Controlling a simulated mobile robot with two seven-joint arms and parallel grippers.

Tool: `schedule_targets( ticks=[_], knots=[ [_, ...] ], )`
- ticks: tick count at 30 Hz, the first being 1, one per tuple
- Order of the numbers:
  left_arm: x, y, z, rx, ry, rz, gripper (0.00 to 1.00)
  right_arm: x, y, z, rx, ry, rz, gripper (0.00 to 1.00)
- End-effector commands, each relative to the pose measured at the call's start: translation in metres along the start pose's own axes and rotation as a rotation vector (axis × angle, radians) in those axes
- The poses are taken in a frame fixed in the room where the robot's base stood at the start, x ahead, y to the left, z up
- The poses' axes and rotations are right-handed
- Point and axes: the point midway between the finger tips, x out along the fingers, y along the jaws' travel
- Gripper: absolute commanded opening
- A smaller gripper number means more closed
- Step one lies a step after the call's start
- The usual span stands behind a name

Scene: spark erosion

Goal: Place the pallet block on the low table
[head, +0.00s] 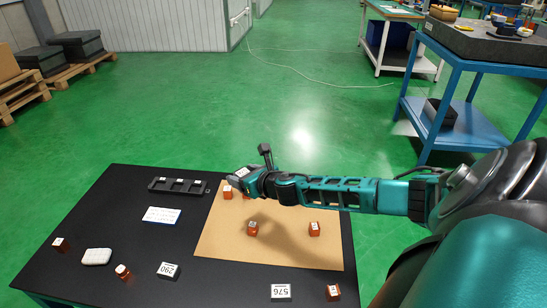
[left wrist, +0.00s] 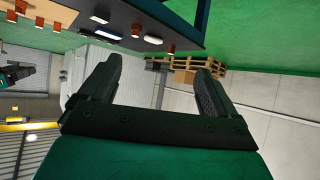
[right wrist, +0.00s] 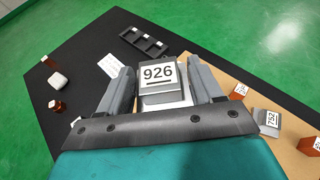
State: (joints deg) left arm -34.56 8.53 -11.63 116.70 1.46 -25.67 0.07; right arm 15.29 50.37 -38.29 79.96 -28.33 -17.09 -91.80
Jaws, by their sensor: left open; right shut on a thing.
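My right gripper (right wrist: 160,85) is shut on a grey block with a white label reading 926 (right wrist: 158,74), which I take as the pallet block. In the head view my right gripper (head: 240,178) is over the back left edge of the tan mat, and the held block is small and partly hidden there. The low black table (head: 120,205) lies below; I cannot tell whether the block touches it. My left gripper (left wrist: 160,75) is open and empty in the left wrist view, and it is out of the head view.
The tan mat (head: 285,255) bears several orange-brown blocks (head: 252,228). A black slotted rack (head: 178,186), a blue-white card (head: 161,215), a white rounded item (head: 97,257) and label blocks 290 (head: 169,270) and 576 (head: 281,292) lie on black. A blue workbench (head: 465,125) stands right.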

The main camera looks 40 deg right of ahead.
Motion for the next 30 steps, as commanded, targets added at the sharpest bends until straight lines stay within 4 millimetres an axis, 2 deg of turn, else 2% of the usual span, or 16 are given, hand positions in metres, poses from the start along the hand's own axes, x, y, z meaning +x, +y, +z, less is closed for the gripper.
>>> schedule_targets(
  ticks=[1,3,6,9,13,24,27,30],
  knots=[
    [0.004,0.002,0.003,0.001,0.003,0.006,0.91,0.009,-0.023,0.0,0.001,-0.006,-0.019,0.14],
    [0.006,0.004,0.003,0.001,0.007,0.012,0.91,0.015,-0.046,0.0,0.01,-0.004,-0.036,0.14],
    [0.007,0.005,0.002,0.002,0.008,0.015,0.91,0.019,-0.069,0.002,0.02,-0.003,-0.052,0.14],
    [0.009,0.004,0.001,0.004,0.015,0.015,0.91,0.022,-0.08,-0.002,0.025,-0.003,-0.06,0.14],
    [0.018,0.004,0.009,0.004,0.025,0.015,0.91,0.031,-0.082,-0.024,0.03,-0.001,-0.062,0.14],
    [0.053,0.003,0.064,0.002,0.015,0.016,0.91,0.067,-0.081,-0.111,0.032,-0.001,-0.062,0.14],
    [0.059,0.004,0.076,0.001,0.002,0.019,0.91,0.074,-0.082,-0.128,0.031,-0.002,-0.062,0.14],
    [0.062,0.006,0.08,-0.002,-0.009,0.026,0.91,0.079,-0.082,-0.138,0.029,-0.002,-0.063,0.14]
  ],
)
